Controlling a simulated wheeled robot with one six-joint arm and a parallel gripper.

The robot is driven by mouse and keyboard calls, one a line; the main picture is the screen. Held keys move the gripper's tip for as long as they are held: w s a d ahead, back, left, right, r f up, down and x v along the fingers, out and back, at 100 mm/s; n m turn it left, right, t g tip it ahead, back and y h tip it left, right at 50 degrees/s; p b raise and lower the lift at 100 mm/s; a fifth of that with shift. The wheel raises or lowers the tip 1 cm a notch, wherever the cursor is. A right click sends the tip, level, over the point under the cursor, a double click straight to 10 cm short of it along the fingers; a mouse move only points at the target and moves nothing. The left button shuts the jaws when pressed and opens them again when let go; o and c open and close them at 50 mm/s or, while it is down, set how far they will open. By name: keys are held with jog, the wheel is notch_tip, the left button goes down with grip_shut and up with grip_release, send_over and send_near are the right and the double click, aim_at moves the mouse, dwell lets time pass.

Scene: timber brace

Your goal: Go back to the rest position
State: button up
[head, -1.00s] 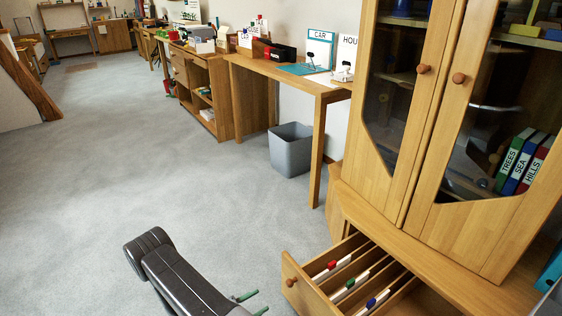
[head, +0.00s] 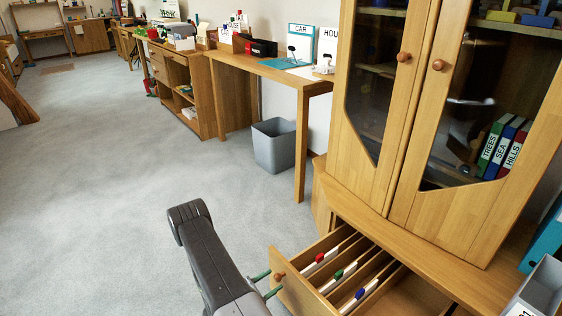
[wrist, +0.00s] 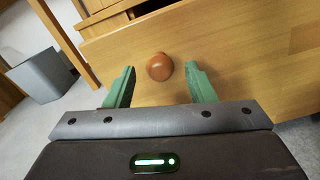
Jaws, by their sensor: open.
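My gripper (wrist: 160,82) is open, its two green fingers spread on either side of a round wooden drawer knob (wrist: 159,67) in the wrist view. The fingers look clear of the knob, with gaps on both sides. In the head view, my gripper (head: 268,284) is at the left of the drawer front, close to the knob (head: 279,276). The drawer (head: 296,291) is pulled out of the cabinet base and holds dividers with red, green and blue tabbed cards.
The glass-doored cabinet (head: 398,195) stands above the drawer, its doors shut. A grey bin (head: 280,147) stands under the wooden desk (head: 270,72). A grey box (head: 540,290) is at the lower right. The carpet (head: 110,190) to the left is clear.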

aim_at(275, 279)
jog(key=shift+b+x, duration=0.3)
jog(key=shift+x, duration=1.35)
jog(key=shift+r, duration=0.1)
